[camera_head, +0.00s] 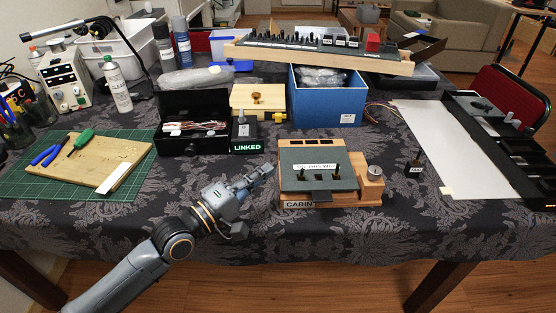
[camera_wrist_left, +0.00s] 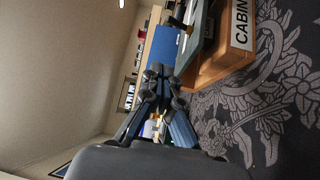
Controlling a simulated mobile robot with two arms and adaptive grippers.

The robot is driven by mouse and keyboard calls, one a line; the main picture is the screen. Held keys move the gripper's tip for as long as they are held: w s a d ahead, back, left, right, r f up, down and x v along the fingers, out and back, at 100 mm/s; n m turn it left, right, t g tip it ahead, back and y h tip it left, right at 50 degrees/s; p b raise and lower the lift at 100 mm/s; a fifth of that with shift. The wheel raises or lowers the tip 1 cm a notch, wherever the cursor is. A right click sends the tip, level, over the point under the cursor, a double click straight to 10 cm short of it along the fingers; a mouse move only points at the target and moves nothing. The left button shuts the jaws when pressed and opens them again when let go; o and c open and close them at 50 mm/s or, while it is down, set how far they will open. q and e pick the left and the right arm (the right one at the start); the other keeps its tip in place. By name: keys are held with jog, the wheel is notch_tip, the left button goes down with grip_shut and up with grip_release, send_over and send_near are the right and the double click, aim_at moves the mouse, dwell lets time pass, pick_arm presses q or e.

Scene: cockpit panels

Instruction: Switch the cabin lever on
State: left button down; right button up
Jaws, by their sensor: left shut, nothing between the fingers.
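The cabin panel (camera_head: 318,160) is a wooden box with a dark grey sloped top and a white CABIN label (camera_head: 299,205) on its front. Small dark levers (camera_head: 303,175) stand on the slope; their exact positions are too small to tell. In the left wrist view the CABIN label (camera_wrist_left: 241,24) shows sideways at the upper right, with the box's wooden side (camera_wrist_left: 215,62) below it. My left gripper (camera_head: 267,170) is shut and empty, just left of the panel, apparently not touching it. Its fingers also show in the left wrist view (camera_wrist_left: 160,73). My right gripper is out of view.
A wooden block with a round metal knob (camera_head: 375,170) adjoins the panel's right side. A LINKED box (camera_head: 246,135) and a blue bin (camera_head: 328,100) stand behind. A small tagged lever (camera_head: 414,165) stands to the right. The front tablecloth (camera_head: 300,238) is clear.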

pick_arm(q)
jog(key=v, duration=0.3)
jog(key=shift+a+f, duration=0.25)
jog(key=shift+f, duration=0.1)
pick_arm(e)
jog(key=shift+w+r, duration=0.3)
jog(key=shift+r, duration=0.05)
